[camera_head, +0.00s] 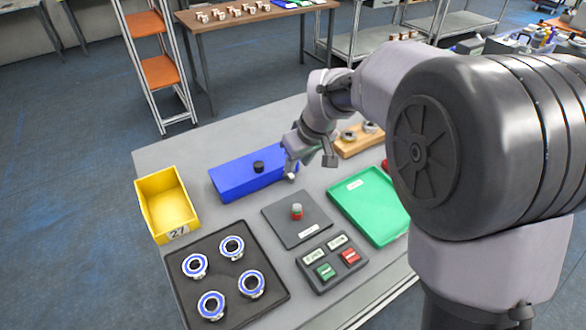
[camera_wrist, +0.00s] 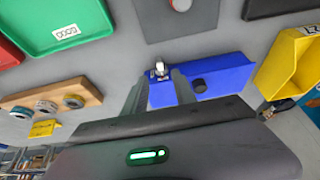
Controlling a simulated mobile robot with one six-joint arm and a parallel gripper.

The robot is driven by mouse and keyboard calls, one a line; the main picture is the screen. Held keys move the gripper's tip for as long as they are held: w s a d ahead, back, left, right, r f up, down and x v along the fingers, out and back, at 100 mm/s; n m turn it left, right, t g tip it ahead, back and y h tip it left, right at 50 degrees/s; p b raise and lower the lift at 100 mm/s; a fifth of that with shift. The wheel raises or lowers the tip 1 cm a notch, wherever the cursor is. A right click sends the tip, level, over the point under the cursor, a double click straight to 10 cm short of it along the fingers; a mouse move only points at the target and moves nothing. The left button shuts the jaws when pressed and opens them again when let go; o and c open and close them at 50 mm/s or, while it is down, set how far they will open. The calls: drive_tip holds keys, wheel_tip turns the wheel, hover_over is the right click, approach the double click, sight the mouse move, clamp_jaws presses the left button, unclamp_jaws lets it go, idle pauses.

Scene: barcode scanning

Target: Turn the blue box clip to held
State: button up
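The blue box (camera_head: 236,182) lies on the table with a black round knob (camera_head: 259,167) on top. A small pale metal clip (camera_head: 291,176) sits at its right end. My gripper (camera_head: 308,163) is just above that end, with its fingers apart. In the wrist view the blue box (camera_wrist: 226,80) and black knob (camera_wrist: 199,85) show beyond my gripper (camera_wrist: 161,75). The clip (camera_wrist: 160,69) appears in the gap between the fingertips. I cannot tell whether either finger touches it. The clip's exact turn is too small to read.
A yellow bin (camera_head: 167,207) stands left of the box. In front are a dark grey plate (camera_head: 285,228) with a red-and-grey part, a button panel (camera_head: 332,263) and a black ring tray (camera_head: 240,310). A green tray (camera_head: 370,205) and a wooden block (camera_head: 350,150) are to the right.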

sight(292, 175)
drive_tip(key=b+x, duration=0.2)
drive_tip(key=x, duration=0.5)
drive_tip(key=shift+f, duration=0.15)
clamp_jaws()
